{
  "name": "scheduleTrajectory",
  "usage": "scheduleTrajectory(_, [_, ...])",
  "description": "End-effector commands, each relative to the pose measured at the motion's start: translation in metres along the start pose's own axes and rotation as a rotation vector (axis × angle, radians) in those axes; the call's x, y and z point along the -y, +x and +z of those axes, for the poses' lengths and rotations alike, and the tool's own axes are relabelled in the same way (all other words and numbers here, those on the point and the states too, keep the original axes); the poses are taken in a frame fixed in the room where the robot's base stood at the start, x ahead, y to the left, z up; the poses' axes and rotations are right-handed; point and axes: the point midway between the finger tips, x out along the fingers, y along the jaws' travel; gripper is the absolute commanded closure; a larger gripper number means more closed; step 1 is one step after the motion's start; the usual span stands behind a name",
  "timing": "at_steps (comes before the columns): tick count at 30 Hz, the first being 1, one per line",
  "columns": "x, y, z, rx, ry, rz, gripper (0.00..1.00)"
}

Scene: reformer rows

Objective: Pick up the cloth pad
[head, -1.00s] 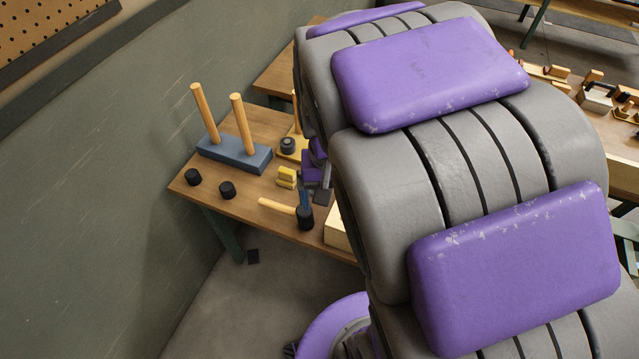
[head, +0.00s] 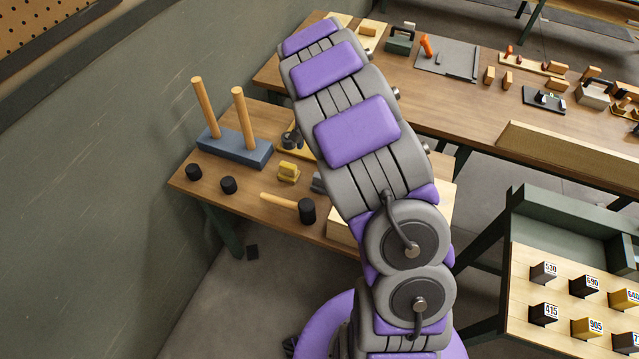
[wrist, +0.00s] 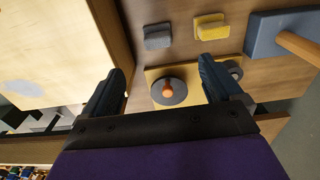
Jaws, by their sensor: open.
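In the wrist view a small grey pad (wrist: 158,36) and a similar yellow pad (wrist: 211,27) lie apart on the wooden table. I cannot tell for sure which is the cloth pad. In the head view the yellow pad (head: 289,171) shows on the low table, and the grey pad (head: 318,182) is mostly hidden by my arm. My gripper (wrist: 160,82) is open and empty. Its fingers frame a grey disc with an orange knob (wrist: 168,91) on a yellow board. Both pads lie past the fingertips. My gripper is hidden in the head view.
A blue block with two wooden dowels (head: 234,146) stands at the back left of the table. Two black cylinders (head: 228,186) and a mallet (head: 306,210) lie nearer. A pale wooden box (wrist: 60,50) is left in the wrist view. Tool-covered benches stand right.

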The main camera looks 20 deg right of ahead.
Motion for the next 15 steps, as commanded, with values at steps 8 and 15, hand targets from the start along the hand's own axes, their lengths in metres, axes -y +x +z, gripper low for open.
scheduleTrajectory(8, [-0.003,0.048,-0.004,0.005,0.003,-0.002,0.07])
scheduleTrajectory(15, [-0.001,0.095,-0.002,0.004,0.001,0.001,0.07])
